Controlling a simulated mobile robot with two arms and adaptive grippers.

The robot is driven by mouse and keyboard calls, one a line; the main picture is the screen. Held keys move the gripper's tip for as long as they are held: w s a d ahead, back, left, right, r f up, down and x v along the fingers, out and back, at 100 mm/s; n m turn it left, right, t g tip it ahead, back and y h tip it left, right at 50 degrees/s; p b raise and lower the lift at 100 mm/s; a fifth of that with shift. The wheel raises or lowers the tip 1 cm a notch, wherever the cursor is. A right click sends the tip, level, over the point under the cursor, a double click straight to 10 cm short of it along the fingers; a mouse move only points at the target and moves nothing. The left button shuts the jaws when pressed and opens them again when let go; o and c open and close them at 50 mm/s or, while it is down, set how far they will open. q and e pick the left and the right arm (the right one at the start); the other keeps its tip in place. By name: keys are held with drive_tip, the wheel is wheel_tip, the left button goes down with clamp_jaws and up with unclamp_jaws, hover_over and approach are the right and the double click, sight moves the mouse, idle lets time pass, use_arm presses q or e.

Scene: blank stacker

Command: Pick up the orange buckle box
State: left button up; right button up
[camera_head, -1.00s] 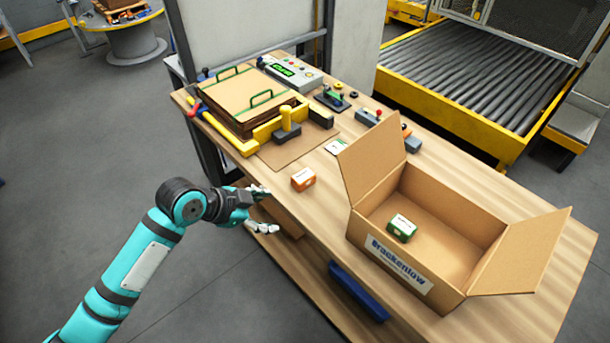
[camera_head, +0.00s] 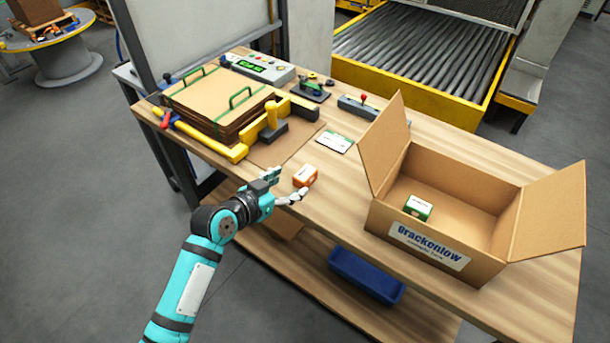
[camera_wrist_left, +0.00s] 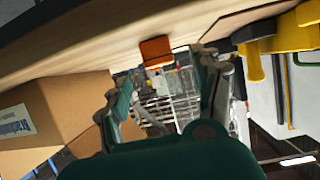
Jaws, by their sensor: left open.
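The orange buckle box (camera_head: 305,176) is a small orange carton with a white label, on the wooden table near its front edge. My left gripper (camera_head: 283,186) is open, with its fingertips close beside the box on its near left side. In the left wrist view the orange box (camera_wrist_left: 155,51) shows ahead, between and just beyond the spread fingers of my gripper (camera_wrist_left: 168,75). Whether a finger touches the box I cannot tell. My right gripper is not in view.
A large open carton (camera_head: 429,244) labelled Brackenlow stands to the right, with a green box (camera_head: 418,207) inside. A stack of cardboard sheets (camera_head: 215,98) in a yellow jig lies behind left. A white card (camera_head: 334,142) lies behind the orange box. A blue bin (camera_head: 366,276) sits below.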

sight(303, 174)
use_arm(q)
drive_tip(key=shift+x, duration=0.75)
drive_tip(key=shift+w+d+f, duration=0.15)
drive_tip(key=shift+w+d, duration=0.2)
drive_tip(key=shift+d, duration=0.05)
drive_tip(key=shift+w+d, duration=0.2)
drive_tip(key=shift+w, duration=0.05)
drive_tip(key=x, duration=0.3)
drive_tip(key=shift+w+d+p, duration=0.2)
drive_tip(key=shift+w+p, duration=0.1)
drive_tip(key=shift+p, duration=0.05)
drive_tip(key=shift+w+d+f, duration=0.1)
drive_tip(key=shift+w+d, duration=0.15)
drive_tip(key=shift+w, duration=0.05)
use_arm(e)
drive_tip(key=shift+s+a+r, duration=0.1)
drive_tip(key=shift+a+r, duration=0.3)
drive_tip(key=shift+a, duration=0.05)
use_arm(q)
drive_tip(key=c, duration=1.3)
